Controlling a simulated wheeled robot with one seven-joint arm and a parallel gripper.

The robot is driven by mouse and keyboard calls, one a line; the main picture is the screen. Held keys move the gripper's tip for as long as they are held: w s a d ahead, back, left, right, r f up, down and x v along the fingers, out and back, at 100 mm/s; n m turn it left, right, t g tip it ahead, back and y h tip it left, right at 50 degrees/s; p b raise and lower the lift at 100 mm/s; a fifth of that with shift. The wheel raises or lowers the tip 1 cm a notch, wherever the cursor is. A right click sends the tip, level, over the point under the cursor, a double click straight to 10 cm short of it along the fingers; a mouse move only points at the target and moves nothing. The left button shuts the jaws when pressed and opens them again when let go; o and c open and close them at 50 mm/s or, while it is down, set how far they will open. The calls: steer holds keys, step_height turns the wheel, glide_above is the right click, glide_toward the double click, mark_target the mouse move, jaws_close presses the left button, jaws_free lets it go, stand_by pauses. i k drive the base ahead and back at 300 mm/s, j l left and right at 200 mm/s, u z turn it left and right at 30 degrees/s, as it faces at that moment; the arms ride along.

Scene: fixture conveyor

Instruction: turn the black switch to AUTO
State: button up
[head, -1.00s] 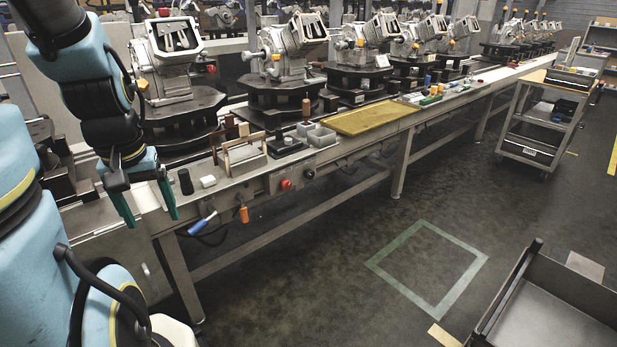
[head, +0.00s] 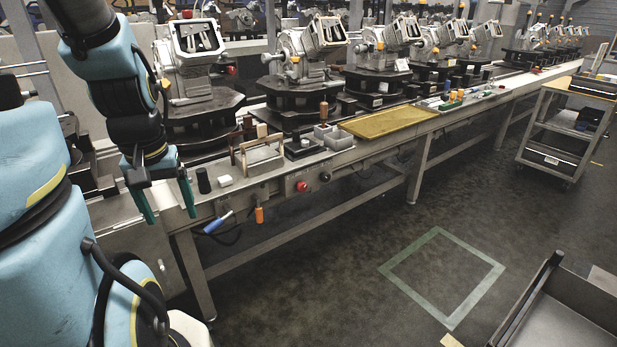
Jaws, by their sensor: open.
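The black switch (head: 325,176) is a small dark knob on the front face of the conveyor frame, just right of a red button (head: 302,186). It is too small to read its setting or any AUTO label. My gripper (head: 169,214) hangs at the left, pointing down, with its two green fingers apart and nothing between them. It is by the near left end of the conveyor, well left of the switch and not touching it.
A black cylinder (head: 203,180) and a white block (head: 225,182) stand on the bench edge right of my gripper. Blue-handled (head: 218,222) and orange-handled (head: 259,214) tools hang below the edge. Grey bins and a yellow tray (head: 390,122) lie further right.

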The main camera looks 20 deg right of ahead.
mark_target(325, 176)
steer(key=i+l+u, duration=0.15)
steer(key=l+u, duration=0.25)
steer(key=l, duration=0.7)
steer(key=l+u, duration=0.35)
steer(key=l, duration=0.75)
